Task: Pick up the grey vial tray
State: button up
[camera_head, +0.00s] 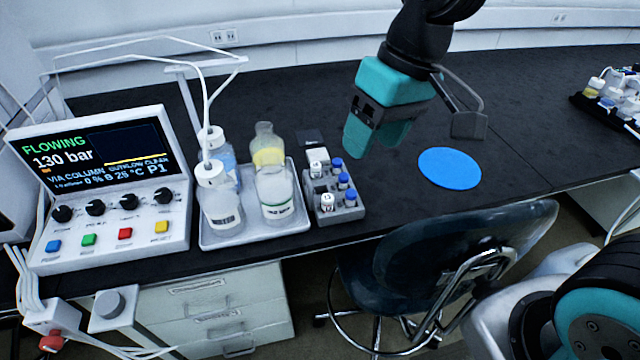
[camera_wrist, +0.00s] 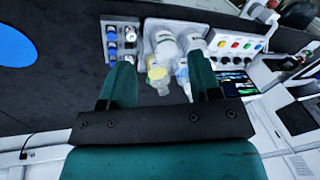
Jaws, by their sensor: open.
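The grey vial tray (camera_head: 348,212) stands on the black bench top, just right of the tray of bottles. It holds several vials with blue or white caps. In the wrist view the vial tray (camera_wrist: 106,40) is near the top, beyond my left finger. My gripper (camera_head: 374,140) hangs above the bench, behind and to the right of the vial tray in the head view. Its teal fingers are apart and empty, and they are clear of the tray. In the wrist view my gripper (camera_wrist: 163,82) spans the lower middle.
A light bottle tray (camera_head: 250,238) with several bottles stands close to the vial tray's left side. A control box (camera_head: 95,190) with a screen is further left. A blue disc (camera_head: 449,168) lies to the right. A chair (camera_head: 440,255) stands before the bench. Bench around the disc is clear.

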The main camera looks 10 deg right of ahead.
jog(key=w+d+f+m+h+p, duration=0.1)
jog(key=w+f+m+p, duration=0.15)
jog(key=w, duration=0.85)
jog(key=m+h+p, duration=0.2)
jog(key=p, duration=0.1)
send_over(344, 176)
notch_tip(344, 176, down, 20)
jog(key=shift+r, duration=0.25)
jog(key=shift+f+p, duration=1.2)
jog(key=shift+f, duration=1.8)
jog(key=shift+c, duration=0.5)
grip_shut()
